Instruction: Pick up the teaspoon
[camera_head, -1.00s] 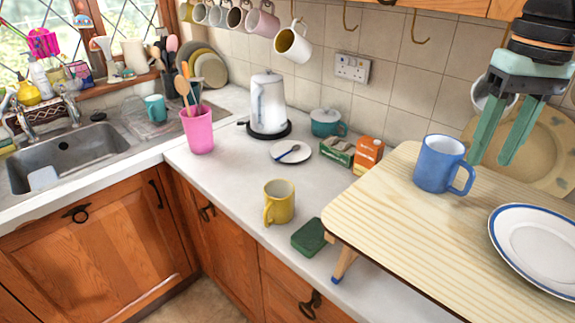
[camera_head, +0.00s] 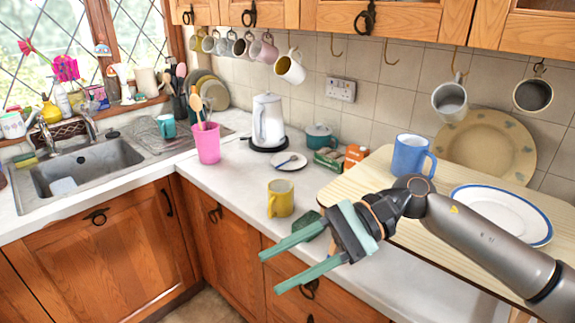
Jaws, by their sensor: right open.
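The teaspoon (camera_head: 287,162) has a blue handle and lies on a small white saucer (camera_head: 299,164) on the counter, in front of the white kettle. My right gripper (camera_head: 267,273) comes in from the right, low in front of the counter's edge. Its two green fingers are spread apart with nothing between them, and they point left. The teaspoon is farther back on the counter, well clear of the fingers. My left gripper is not in view.
A yellow mug (camera_head: 281,199) stands on the counter between the gripper and the saucer. A green sponge (camera_head: 306,226) is partly hidden behind the gripper. A pink utensil pot (camera_head: 207,143), kettle (camera_head: 268,122) and teal lidded pot (camera_head: 319,137) surround the saucer. A raised wooden board (camera_head: 345,180) holds a blue mug (camera_head: 409,156) and plate.

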